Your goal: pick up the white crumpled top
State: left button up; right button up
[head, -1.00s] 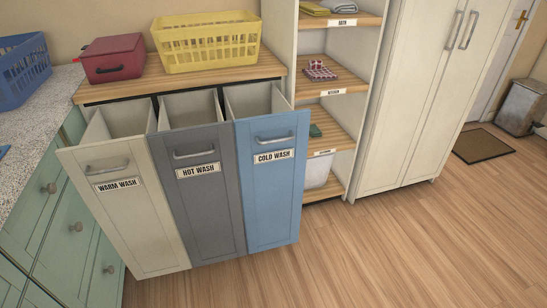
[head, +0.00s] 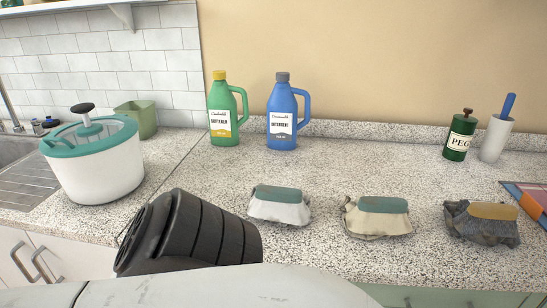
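A white crumpled top (head: 281,211) lies on the speckled counter in the middle of the head view, with a green patch on its upper side. A cream crumpled garment (head: 377,224) with a similar green patch lies to its right. A dark grey crumpled garment (head: 480,230) with a tan patch lies further right. Neither of my grippers shows in this view. A black and pale part of my own arm fills the lower front, close to the white top in the picture, and hides part of the counter's front edge.
Behind the garments stand a green softener bottle (head: 222,108) and a blue detergent bottle (head: 283,115). A white tub with a teal lid (head: 95,168) stands left, by the sink. A green peg tin (head: 459,137) and white holder (head: 495,139) stand back right. The counter between garments and bottles is clear.

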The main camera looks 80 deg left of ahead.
aim_at(282, 205)
jog(key=u, duration=2.85)
jog(key=k, duration=1.4)
jog(key=u, duration=1.15)
jog(key=i, duration=0.85)
jog(key=z, duration=0.45)
jog(key=i, duration=0.7)
jog(key=z, duration=0.75)
